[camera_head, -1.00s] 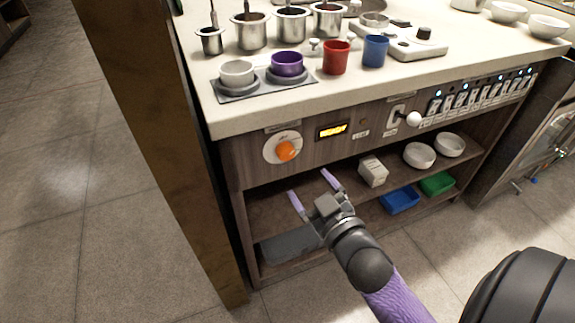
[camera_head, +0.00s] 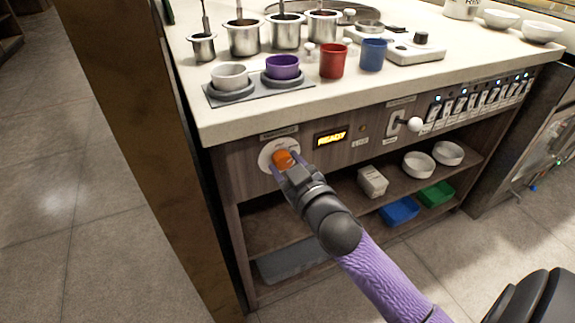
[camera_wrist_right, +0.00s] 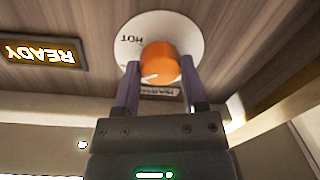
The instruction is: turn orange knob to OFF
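The orange knob (camera_head: 282,158) sits on a round white dial (camera_head: 265,158) on the counter's front panel. It also shows in the right wrist view (camera_wrist_right: 160,62), where its white pointer mark faces lower left and the word HOT reads upside down on the dial (camera_wrist_right: 185,28). My right gripper (camera_head: 286,163) reaches up to the dial with one finger on each side of the knob. In the right wrist view its fingers (camera_wrist_right: 160,85) flank the knob closely with no clear gap. The rest of the dial's lettering is hidden or too small. My left gripper is not in view.
A lit READY display (camera_head: 331,136) is right of the dial, then a lever with a white ball (camera_head: 414,124) and a row of switches (camera_head: 480,100). Cups and pots stand on the counter (camera_head: 250,119). An open shelf (camera_head: 270,222) lies below the panel.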

